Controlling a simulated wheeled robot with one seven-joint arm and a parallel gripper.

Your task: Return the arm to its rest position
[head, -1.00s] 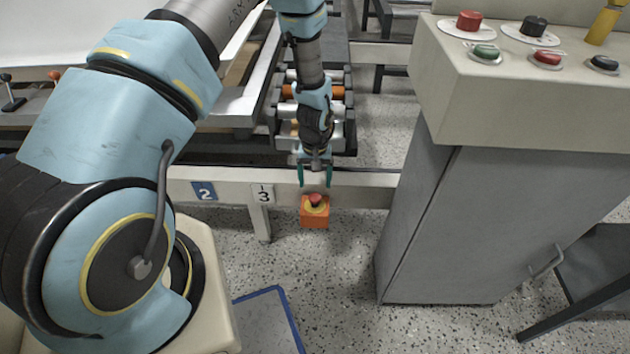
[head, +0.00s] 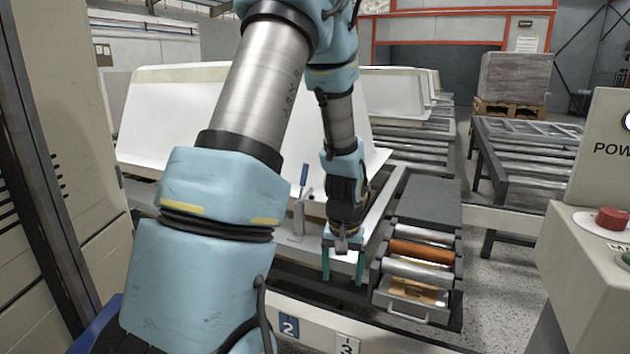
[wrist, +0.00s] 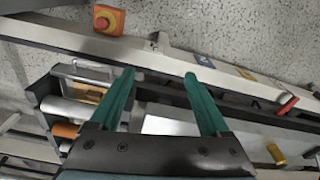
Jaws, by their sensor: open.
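My gripper (head: 343,266) hangs from my blue and grey arm with its two green fingers pointing down. The fingers stand apart with nothing between them. In the head view it is in front of the white bathtub shell (head: 150,125) and left of the roller section. In the wrist view the open fingers (wrist: 160,95) reach over the conveyor's front rail. The orange box with a red button (wrist: 108,18) shows at the upper left of the wrist view, apart from the fingers.
A roller section with an orange roller (head: 421,252) lies right of my gripper. The front beam (head: 310,332) carries number plates. A control console (head: 600,240) with a red button stands at the right. A blue-handled clamp (head: 300,205) stands close to my arm. Grey floor (head: 500,270) is open between rollers and console.

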